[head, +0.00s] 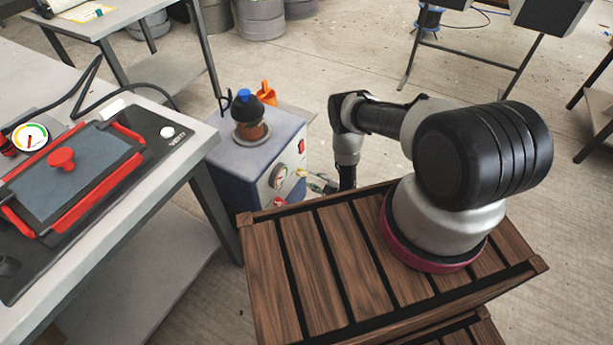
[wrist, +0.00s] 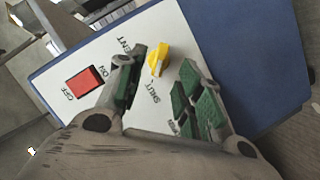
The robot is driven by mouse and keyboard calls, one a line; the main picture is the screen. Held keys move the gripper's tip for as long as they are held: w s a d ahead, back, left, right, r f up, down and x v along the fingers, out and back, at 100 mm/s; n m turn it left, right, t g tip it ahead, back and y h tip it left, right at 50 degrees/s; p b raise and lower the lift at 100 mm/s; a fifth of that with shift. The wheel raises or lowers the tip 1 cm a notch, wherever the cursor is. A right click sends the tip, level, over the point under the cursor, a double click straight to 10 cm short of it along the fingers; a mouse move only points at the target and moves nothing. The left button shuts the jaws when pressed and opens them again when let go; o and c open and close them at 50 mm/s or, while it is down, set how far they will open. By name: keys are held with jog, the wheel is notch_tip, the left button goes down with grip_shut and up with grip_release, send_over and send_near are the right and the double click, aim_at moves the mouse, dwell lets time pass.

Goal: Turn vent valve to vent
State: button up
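The vent valve is a small yellow knob (wrist: 158,60) on the white front panel of a blue pump unit (wrist: 222,52). In the wrist view the panel reads "SHUT" below the knob and a partly hidden "ENT" to its upper left. I cannot tell which label the knob points at. My gripper (wrist: 160,84) is open, its green-padded fingers on either side just short of the knob, apparently not touching it. In the head view my gripper (head: 320,183) is at the panel of the pump unit (head: 240,165), with a yellow part (head: 302,172) just beyond it.
A red ON/OFF switch (wrist: 85,82) is left of my fingers in the wrist view. A table (head: 150,215) with a black, red-clamped mould (head: 75,185) stands left.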

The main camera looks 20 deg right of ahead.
aim_at(306, 175)
jog(key=shift+x, duration=2.8)
jog(key=c, duration=0.7)
jog(key=shift+o, duration=0.2)
